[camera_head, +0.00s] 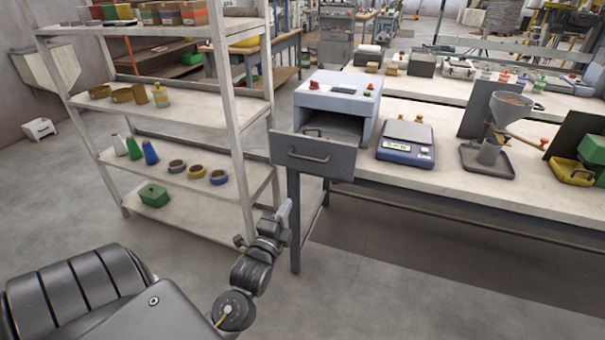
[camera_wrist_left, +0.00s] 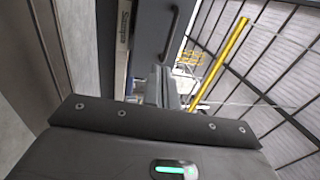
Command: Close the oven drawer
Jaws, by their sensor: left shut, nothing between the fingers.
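The oven (camera_head: 340,92) is a pale box with red and green buttons at the left end of the workbench. Its grey drawer (camera_head: 290,152) stands out from the front, with a dark gap behind the front panel and a bar handle on it. My left gripper (camera_head: 284,210) is shut and empty, below and slightly left of the drawer front, apart from it in the head view. In the left wrist view, the grey drawer front (camera_wrist_left: 150,30) with its dark handle shows beyond the gripper (camera_wrist_left: 162,86). My right gripper is in neither view.
A shelf rack (camera_head: 190,184) with tape rolls and bottles stands close on the left of the oven. A blue scale (camera_head: 405,152) and a hopper (camera_head: 508,106) stand right of the oven on the workbench (camera_head: 460,194). The floor in front is clear.

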